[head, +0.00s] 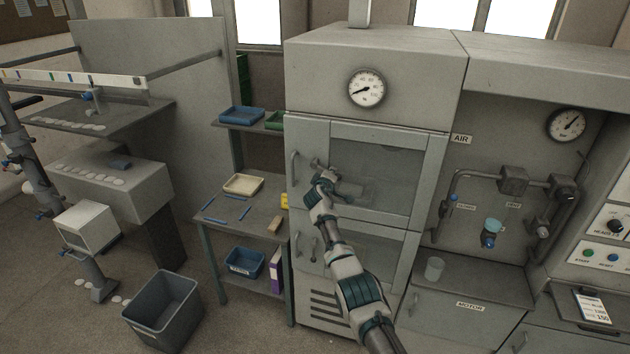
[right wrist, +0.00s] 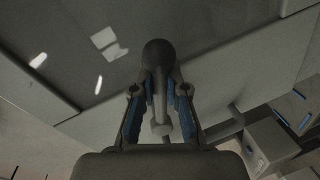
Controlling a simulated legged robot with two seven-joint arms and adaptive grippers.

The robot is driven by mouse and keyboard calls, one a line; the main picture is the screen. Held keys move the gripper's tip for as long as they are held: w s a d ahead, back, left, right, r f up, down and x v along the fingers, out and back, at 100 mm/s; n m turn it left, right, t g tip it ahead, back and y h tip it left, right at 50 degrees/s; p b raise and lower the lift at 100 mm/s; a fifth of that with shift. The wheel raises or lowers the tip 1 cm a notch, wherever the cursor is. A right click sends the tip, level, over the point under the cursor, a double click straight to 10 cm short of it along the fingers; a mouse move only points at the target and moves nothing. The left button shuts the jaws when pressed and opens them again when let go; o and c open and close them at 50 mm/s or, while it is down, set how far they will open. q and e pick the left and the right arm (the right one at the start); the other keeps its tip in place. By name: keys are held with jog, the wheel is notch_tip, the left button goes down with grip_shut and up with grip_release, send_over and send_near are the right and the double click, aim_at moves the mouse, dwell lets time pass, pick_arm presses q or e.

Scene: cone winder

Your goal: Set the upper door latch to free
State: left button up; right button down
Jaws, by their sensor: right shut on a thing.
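The upper door (head: 385,170) of the grey cabinet has a window and looks closed. Its latch (head: 317,163) is a small dark lever on the left part of the door, mostly hidden by my right gripper (head: 323,178). In the right wrist view the latch (right wrist: 158,55) has a round dark knob and a grey lever running down between the fingers. My right gripper (right wrist: 160,95) is shut on it, one finger on each side. I cannot read any latch marking. My left gripper is not in view.
A bar handle (head: 294,168) is left of the latch. The lower door has its own latch (head: 313,243). A shelf table (head: 265,217) with trays stands to the left, and a grey bin (head: 163,308) is on the floor. Pipes (head: 480,174) are at right.

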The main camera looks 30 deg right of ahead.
jog(key=shift+w+d+r+n, duration=0.1)
jog(key=shift+d+r+n, duration=0.05)
jog(key=shift+r+n, duration=0.3)
jog(key=shift+d+r+n, duration=0.3)
jog(key=shift+d+n, duration=0.15)
jog(key=shift+n, duration=0.2)
jog(key=shift+a+r+n+g+h, duration=0.15)
jog(key=shift+n+g+h, duration=0.15)
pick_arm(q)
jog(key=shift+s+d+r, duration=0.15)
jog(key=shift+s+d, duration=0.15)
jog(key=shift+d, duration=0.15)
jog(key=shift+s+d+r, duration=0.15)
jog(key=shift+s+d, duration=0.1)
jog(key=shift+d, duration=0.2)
pick_arm(e)
jog(key=c, duration=1.2)
grip_release()
jog(key=shift+w, duration=0.15)
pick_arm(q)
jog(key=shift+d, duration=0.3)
